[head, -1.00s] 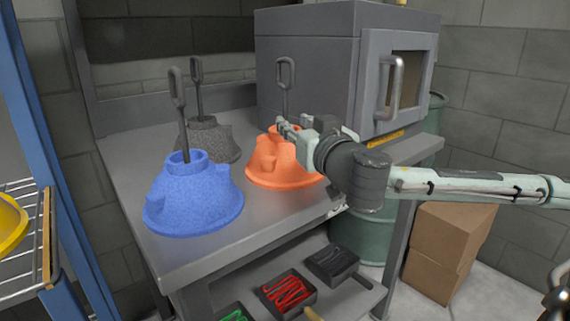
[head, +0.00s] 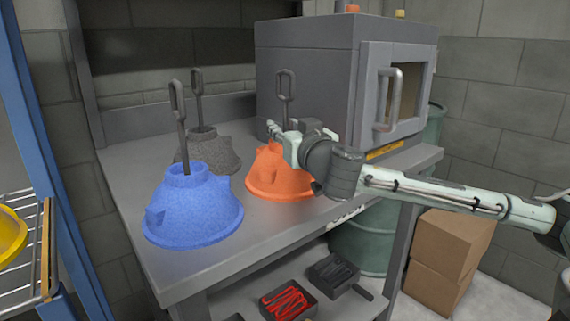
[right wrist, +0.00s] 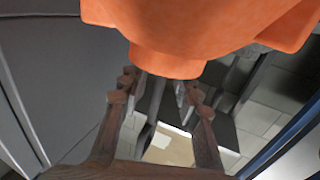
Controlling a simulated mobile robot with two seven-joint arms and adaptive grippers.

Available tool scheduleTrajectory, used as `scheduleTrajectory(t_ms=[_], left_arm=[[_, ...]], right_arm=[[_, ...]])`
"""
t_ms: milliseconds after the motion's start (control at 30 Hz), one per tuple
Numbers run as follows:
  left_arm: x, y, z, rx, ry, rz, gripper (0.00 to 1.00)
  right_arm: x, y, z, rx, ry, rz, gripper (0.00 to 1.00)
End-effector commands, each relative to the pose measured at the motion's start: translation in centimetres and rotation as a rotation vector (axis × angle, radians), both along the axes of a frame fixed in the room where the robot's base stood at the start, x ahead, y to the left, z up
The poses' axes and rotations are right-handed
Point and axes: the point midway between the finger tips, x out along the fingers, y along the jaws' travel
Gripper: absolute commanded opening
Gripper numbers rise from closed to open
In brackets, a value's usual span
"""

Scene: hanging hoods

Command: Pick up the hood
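Three hoods with upright hooked rods stand on the grey workbench: a blue hood (head: 193,212) in front, a dark grey hood (head: 214,150) behind it, and an orange hood (head: 277,178) to the right. My right gripper (head: 274,131) is at the top of the orange hood, by the base of its rod (head: 284,95). The right wrist view shows the orange hood (right wrist: 195,30) upside down, with its neck close to the fingertips. The fingers of my right gripper (right wrist: 160,88) are apart, with the dark rod between them; contact cannot be told. My left gripper is out of view.
A grey oven-like box (head: 330,85) with a handled door stands behind the orange hood. Trays with red and dark items (head: 288,298) lie on the shelf below. Cardboard boxes (head: 447,255) and a green drum (head: 360,240) stand right. A blue rack (head: 35,150) is at left.

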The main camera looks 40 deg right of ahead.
Motion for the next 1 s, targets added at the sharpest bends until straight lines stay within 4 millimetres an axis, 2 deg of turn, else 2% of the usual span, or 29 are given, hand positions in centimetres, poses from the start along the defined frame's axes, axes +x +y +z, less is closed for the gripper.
scheduleTrajectory(t_ms=[33,300,900,1000], left_arm=[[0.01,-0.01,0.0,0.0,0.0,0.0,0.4],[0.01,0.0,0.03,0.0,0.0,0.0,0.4],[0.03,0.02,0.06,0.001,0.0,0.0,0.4],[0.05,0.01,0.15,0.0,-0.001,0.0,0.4]], right_arm=[[-0.01,-0.01,-0.01,0.0,0.0,0.0,0.32],[-0.03,0.0,-0.01,0.0,0.0,0.0,0.0],[-0.05,-0.02,0.15,-0.001,-0.003,0.0,0.0],[-0.04,-0.02,0.65,0.0,-0.005,-0.001,0.0]])
